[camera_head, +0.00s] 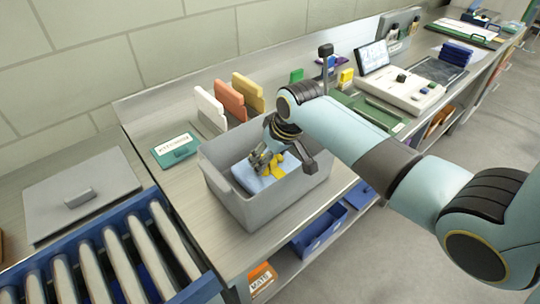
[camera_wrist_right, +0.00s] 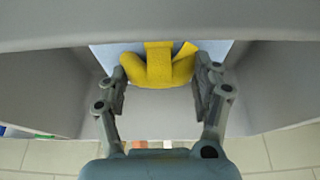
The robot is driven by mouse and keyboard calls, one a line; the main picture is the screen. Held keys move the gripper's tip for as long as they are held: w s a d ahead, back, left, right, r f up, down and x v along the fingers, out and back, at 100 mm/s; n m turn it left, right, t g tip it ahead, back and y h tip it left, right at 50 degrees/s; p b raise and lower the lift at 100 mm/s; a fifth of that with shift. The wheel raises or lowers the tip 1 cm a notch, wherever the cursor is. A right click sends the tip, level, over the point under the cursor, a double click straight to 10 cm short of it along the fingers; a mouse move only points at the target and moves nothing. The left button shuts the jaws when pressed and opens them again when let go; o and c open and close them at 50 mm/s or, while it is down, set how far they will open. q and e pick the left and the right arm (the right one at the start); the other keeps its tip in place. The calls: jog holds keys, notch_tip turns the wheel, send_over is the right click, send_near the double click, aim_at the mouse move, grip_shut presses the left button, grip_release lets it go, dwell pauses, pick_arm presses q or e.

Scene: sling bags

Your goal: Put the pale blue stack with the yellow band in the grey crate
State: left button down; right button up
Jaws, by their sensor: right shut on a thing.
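The grey crate (camera_head: 275,206) stands on the bench, and its walls also fill the sides of the right wrist view (camera_wrist_right: 50,95). The pale blue stack (camera_head: 246,178) is inside the crate, partly hidden by my right gripper (camera_head: 268,160). In the right wrist view its yellow band (camera_wrist_right: 159,68) sits between the two fingers of my right gripper (camera_wrist_right: 162,82), which is shut on it. A strip of pale blue (camera_wrist_right: 110,56) shows behind the band. Whether the stack rests on the crate floor I cannot tell. My left gripper is out of view.
A roller conveyor (camera_head: 110,260) and a grey lidded panel (camera_head: 82,193) lie left of the crate. A device with a screen (camera_head: 400,90) is further right.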

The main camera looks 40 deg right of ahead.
jog(key=shift+w, duration=0.1)
jog(key=o, duration=1.7)
jog(key=shift+o, duration=0.2)
jog(key=shift+r, duration=0.35)
jog(key=v, duration=1.1)
jog(key=shift+s+r, duration=0.2)
jog(key=shift+s, duration=0.05)
